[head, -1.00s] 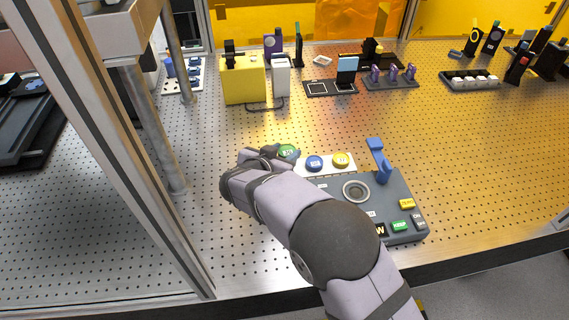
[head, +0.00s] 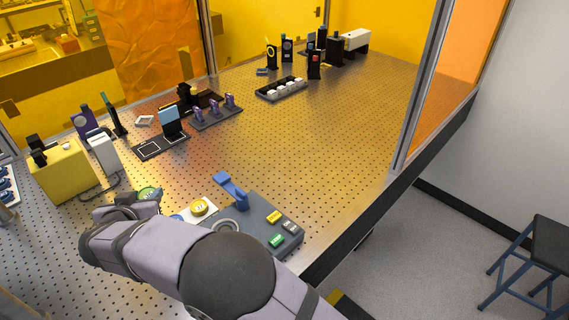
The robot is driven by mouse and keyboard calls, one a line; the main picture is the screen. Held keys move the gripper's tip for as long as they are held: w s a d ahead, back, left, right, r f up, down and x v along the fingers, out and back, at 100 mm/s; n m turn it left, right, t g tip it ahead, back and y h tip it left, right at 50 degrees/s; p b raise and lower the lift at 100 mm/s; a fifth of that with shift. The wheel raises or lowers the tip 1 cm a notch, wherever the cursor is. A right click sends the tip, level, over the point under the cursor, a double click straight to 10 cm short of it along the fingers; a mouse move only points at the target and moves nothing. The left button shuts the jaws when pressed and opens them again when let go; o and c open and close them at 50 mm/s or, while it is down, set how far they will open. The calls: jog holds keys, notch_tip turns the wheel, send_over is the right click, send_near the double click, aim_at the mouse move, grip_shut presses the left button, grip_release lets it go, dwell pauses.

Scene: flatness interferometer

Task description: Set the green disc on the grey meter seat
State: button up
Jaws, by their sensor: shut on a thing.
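The green disc (head: 149,193) shows just past the fingers of my gripper (head: 146,201) in the head view, at the left of the white plate (head: 211,214). My gripper is shut on the green disc; my own wrist hides most of the grip. The grey meter (head: 262,213) stands to the right of the gripper, with its round ringed seat (head: 227,226) on top. The seat looks empty; my arm covers its lower part. How high the disc is above the table cannot be told.
A yellow disc (head: 198,207) and a partly hidden blue disc (head: 178,217) are on the white plate, between gripper and meter. A blue lever (head: 231,189) rises behind the seat. A yellow box (head: 66,170) stands at the left. The perforated table (head: 315,145) is clear right of the meter.

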jog(key=w+d+r, duration=0.3)
jog(key=w+d, duration=0.4)
jog(key=w, duration=0.3)
jog(key=m+h+b, duration=0.1)
jog(key=b, duration=0.2)
send_over(320, 184)
notch_tip(320, 184, down, 5)
jog(key=shift+w+d+f+p, duration=0.1)
jog(key=shift+f+p, duration=1.1)
jog(key=shift+f, duration=3.8)
jog(key=shift+f+b, duration=0.25)
jog(key=shift+b, duration=0.05)
jog(key=o, duration=1.1)
jog(key=shift+r, duration=0.1)
